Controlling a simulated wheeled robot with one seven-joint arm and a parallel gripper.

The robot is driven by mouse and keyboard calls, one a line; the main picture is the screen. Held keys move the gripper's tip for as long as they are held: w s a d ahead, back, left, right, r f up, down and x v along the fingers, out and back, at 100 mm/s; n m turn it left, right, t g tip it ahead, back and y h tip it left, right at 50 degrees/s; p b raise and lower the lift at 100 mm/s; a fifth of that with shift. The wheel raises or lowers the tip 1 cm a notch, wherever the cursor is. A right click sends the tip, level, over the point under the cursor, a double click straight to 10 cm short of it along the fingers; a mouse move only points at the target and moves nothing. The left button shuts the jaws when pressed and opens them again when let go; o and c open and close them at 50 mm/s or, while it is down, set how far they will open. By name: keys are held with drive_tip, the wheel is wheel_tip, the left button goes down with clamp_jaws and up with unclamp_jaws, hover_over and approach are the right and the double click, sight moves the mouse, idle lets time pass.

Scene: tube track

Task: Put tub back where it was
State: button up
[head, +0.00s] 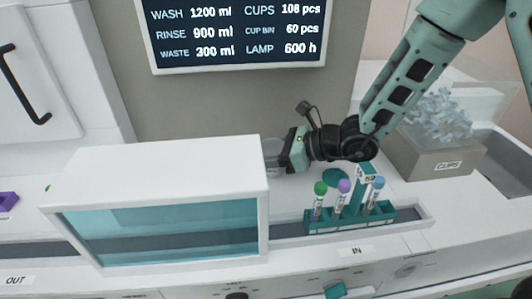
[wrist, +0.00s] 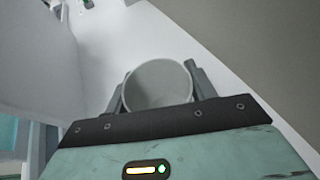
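The tub (wrist: 158,84), a round, pale grey open vessel, sits between the two fingers of my gripper (wrist: 160,92) in the wrist view. The fingers lie close against its sides, and I see into its open top. In the head view my gripper (head: 273,154) reaches left, behind the right end of the white analyser housing (head: 160,172). The tub is mostly or wholly hidden there. Whether its base touches the white surface below cannot be told.
A green rack (head: 350,217) with several capped tubes stands in the IN lane, in front of my arm. A grey CUPS bin (head: 440,158) stands at the right. A screen (head: 237,32) hangs on the back wall. White deck is clear around the tub in the wrist view.

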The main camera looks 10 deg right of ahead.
drive_tip(key=o, duration=0.3)
drive_tip(key=shift+r, duration=0.25)
drive_tip(key=v, duration=1.2)
drive_tip(key=shift+f, duration=0.1)
